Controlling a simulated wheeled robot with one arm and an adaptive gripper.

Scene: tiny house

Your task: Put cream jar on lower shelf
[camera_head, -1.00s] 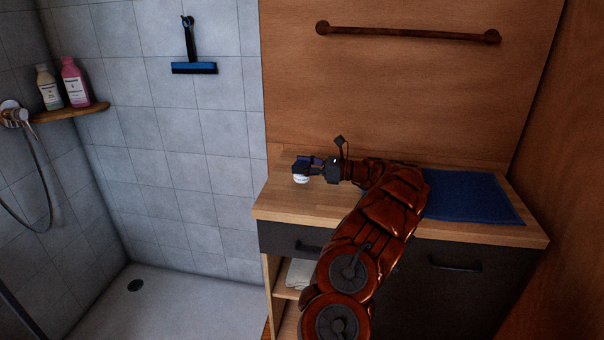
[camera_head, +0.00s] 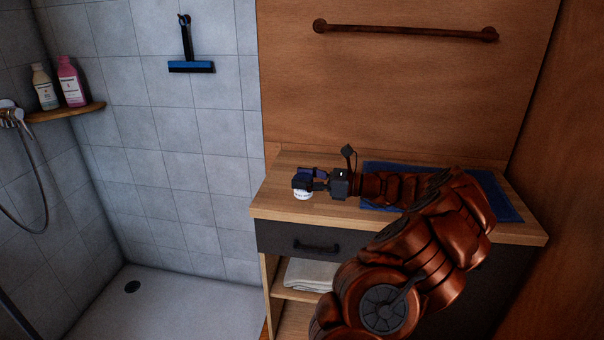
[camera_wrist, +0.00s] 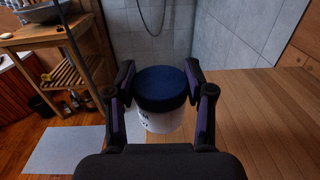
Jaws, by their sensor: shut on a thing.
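The cream jar (camera_wrist: 161,100) is white with a dark blue lid and sits between the fingers in the wrist view. In the head view its white side (camera_head: 303,195) shows below my gripper (camera_head: 308,181), close to the left end of the wooden counter top (camera_head: 325,208). My gripper is shut on the jar. I cannot tell whether the jar touches the counter. The cabinet's open shelves are at its left front: a shelf with a folded white towel (camera_head: 308,274) and a lower shelf (camera_head: 293,318), partly hidden by my arm.
A blue mat (camera_head: 376,171) lies on the counter behind my arm. A dark drawer front (camera_head: 318,240) with a handle is below the counter top. The shower floor (camera_head: 170,306) is clear at the left. A wooden wall bounds the right side.

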